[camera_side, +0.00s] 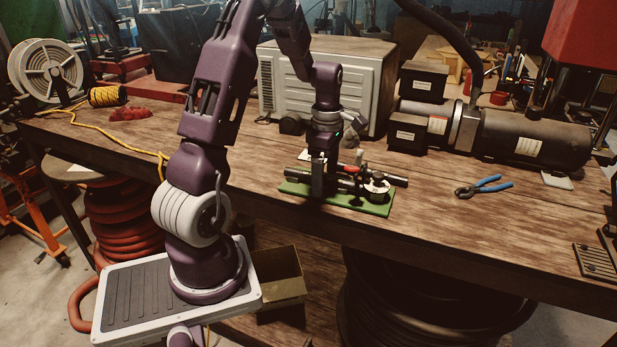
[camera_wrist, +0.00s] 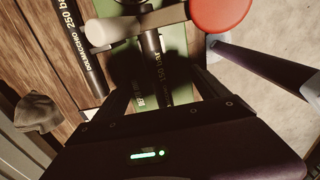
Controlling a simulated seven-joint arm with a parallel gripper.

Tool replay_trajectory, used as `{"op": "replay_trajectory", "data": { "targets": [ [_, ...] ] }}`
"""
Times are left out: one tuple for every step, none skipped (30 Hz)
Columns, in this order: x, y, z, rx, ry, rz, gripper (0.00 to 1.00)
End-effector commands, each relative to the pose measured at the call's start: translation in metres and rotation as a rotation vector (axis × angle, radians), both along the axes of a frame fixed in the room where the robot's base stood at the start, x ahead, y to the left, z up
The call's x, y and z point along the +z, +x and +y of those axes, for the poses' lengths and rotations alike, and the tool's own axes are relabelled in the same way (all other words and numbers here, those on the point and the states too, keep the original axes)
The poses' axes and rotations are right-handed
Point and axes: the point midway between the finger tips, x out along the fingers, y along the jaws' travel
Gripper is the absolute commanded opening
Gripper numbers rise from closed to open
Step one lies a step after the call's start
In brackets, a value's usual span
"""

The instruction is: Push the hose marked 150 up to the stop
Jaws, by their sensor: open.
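In the wrist view a black hose (camera_wrist: 152,48) with white print that seems to read 150 bar runs up the picture over the green base plate (camera_wrist: 178,38). My open gripper (camera_wrist: 160,78) has its dark fingers around this hose; whether they touch it is too dark to tell. A second black hose (camera_wrist: 82,45), marked 250 bar, lies to the left. In the side view my gripper (camera_side: 318,190) is down at the left part of the green plate (camera_side: 295,189). The stop cannot be made out.
Blue-handled pliers (camera_side: 484,187) lie to the right on the wooden bench (camera_side: 440,225). A large dark cylinder machine (camera_side: 500,135) and a beige ribbed box (camera_side: 285,85) stand behind. The bench is clear between the plate and pliers.

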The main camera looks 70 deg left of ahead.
Motion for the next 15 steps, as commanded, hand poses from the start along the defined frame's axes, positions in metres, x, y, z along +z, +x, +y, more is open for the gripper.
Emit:
{"op": "replay_trajectory", "data": {
  "targets": [
    [0.000, 0.000, 0.000, 0.000, 0.000, 0.000, 0.84],
    [0.000, 0.000, 0.000, 0.000, 0.000, 0.000, 0.84],
    [0.000, 0.000, 0.000, 0.000, 0.000, 0.000, 0.84],
    [0.000, 0.000, 0.000, 0.000, 0.000, 0.000, 0.84],
    [0.000, 0.000, 0.000, 0.000, 0.000, 0.000, 0.84],
    [0.000, 0.000, 0.000, 0.000, 0.000, 0.000, 0.84],
    [0.000, 0.000, 0.000, 0.000, 0.000, 0.000, 0.84],
    [0.001, 0.000, 0.000, 0.000, 0.001, -0.001, 0.84],
    [0.004, 0.000, 0.000, 0.000, 0.001, -0.001, 0.84],
    [0.007, 0.000, 0.000, 0.000, 0.001, -0.001, 0.84],
    [0.010, 0.001, 0.001, -0.001, 0.002, -0.002, 0.84],
    [0.013, 0.001, 0.001, -0.001, 0.002, -0.002, 0.84],
    [0.016, 0.000, 0.000, -0.001, 0.001, -0.001, 0.84],
    [0.019, 0.000, 0.000, -0.001, 0.001, -0.001, 0.84],
    [0.023, 0.000, 0.000, -0.001, 0.002, -0.002, 0.84]
  ]
}}
